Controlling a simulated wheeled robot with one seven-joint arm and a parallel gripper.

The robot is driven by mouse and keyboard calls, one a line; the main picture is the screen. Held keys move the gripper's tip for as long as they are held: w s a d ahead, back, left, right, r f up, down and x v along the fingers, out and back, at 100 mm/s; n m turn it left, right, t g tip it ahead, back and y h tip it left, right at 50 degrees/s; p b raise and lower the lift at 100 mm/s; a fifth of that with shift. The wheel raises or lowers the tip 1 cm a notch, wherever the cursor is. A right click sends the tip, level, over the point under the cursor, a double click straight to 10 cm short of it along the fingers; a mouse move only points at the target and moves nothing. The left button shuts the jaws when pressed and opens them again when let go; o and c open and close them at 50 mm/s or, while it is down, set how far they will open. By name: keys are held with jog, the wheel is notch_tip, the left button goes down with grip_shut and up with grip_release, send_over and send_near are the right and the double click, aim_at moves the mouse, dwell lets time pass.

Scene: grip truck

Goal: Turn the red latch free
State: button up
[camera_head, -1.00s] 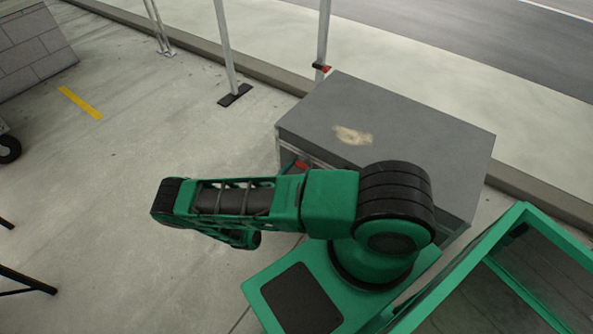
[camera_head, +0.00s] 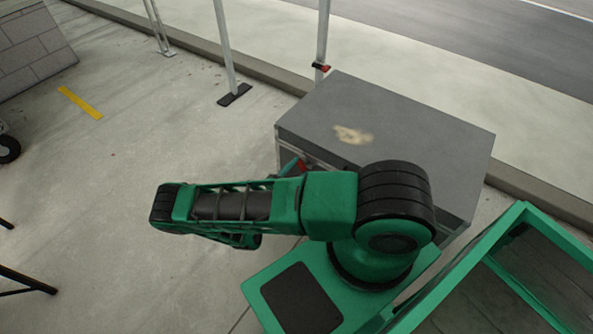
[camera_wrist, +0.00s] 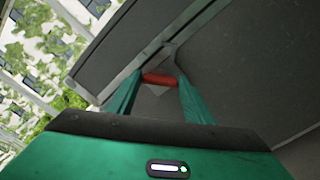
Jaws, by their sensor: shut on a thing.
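The red latch (camera_wrist: 159,80) shows in the wrist view as a short red bar between the two green fingertips of my gripper (camera_wrist: 156,84), which is shut on it. The latch sits on the front of the grey case (camera_wrist: 226,75), near the seam below its lid. In the head view a small red part of the latch (camera_head: 301,165) shows at the left front of the grey case (camera_head: 420,135), just above my green arm. My arm hides most of the case's front and the fingers there.
The case lid is flat and closed, with a pale worn patch (camera_head: 353,135). Metal poles (camera_head: 226,50) stand behind it to the left, by the kerb. The concrete floor (camera_head: 120,150) to the left is mostly clear.

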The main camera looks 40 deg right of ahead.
jog(key=shift+a+f+m, duration=0.1)
jog(key=shift+m, duration=1.8)
jog(key=shift+a+f+m, duration=0.1)
jog(key=shift+m, duration=1.8)
jog(key=shift+f, duration=0.1)
jog(key=o, duration=0.9)
jog(key=shift+o, duration=0.8)
jog(key=shift+d, duration=0.15)
jog(key=v, duration=1)
jog(key=shift+a, duration=0.4)
